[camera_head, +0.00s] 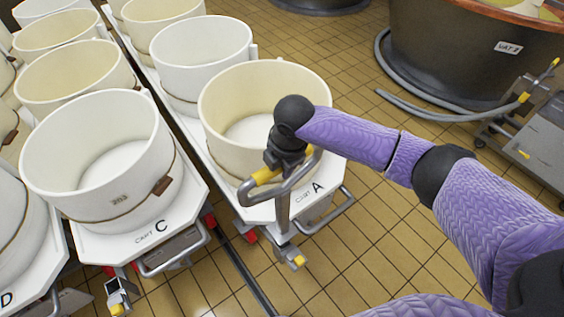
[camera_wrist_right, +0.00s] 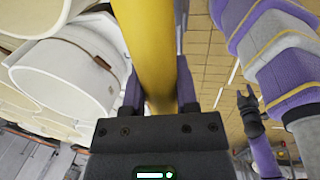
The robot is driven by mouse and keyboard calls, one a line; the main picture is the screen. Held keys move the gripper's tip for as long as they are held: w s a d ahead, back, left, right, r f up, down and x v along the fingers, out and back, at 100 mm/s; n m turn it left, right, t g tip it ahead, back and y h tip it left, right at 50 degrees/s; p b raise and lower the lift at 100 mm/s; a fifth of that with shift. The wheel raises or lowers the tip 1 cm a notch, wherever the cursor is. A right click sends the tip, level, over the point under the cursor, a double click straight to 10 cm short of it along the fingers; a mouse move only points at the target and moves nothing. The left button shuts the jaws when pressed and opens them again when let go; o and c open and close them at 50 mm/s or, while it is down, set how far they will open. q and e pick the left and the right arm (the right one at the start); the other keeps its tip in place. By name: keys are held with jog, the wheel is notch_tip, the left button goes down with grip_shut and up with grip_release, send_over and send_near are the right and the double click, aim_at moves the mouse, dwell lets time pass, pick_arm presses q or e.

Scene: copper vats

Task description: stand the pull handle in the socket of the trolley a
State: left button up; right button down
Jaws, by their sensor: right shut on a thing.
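The pull handle (camera_head: 283,209) is a grey metal loop on a post, with a yellow grip that also shows in the right wrist view (camera_wrist_right: 146,55). My right gripper (camera_head: 270,168) is shut on the yellow grip. The post hangs about upright at the front edge of trolley A (camera_head: 259,212), which carries a cream tub. The post's lower end is at the trolley's front, near a grey bracket; I cannot tell whether it is in the socket, which I cannot make out. My left gripper (camera_wrist_right: 247,100) shows small and dark in the right wrist view; its opening is unclear.
Trolley C (camera_head: 185,215) with a white tub (camera_head: 110,195) stands close on the left, with trolley D (camera_head: 40,270) beyond it. More tubs stand behind. A copper vat (camera_head: 440,60) with a grey hose is at the upper right. Tiled floor is clear in front of trolley A.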

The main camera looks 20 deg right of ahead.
aim_at(282, 188)
jog(key=shift+f+b, duration=0.4)
jog(key=shift+f, duration=0.35)
jog(key=shift+f+b, duration=0.65)
jog(key=shift+f, duration=0.55)
jog(key=shift+f+b, duration=1.15)
jog(key=shift+f, duration=0.85)
jog(key=shift+f+b, duration=0.45)
jog(key=shift+f, duration=0.3)
jog(key=shift+c, duration=1.4)
grip_release()
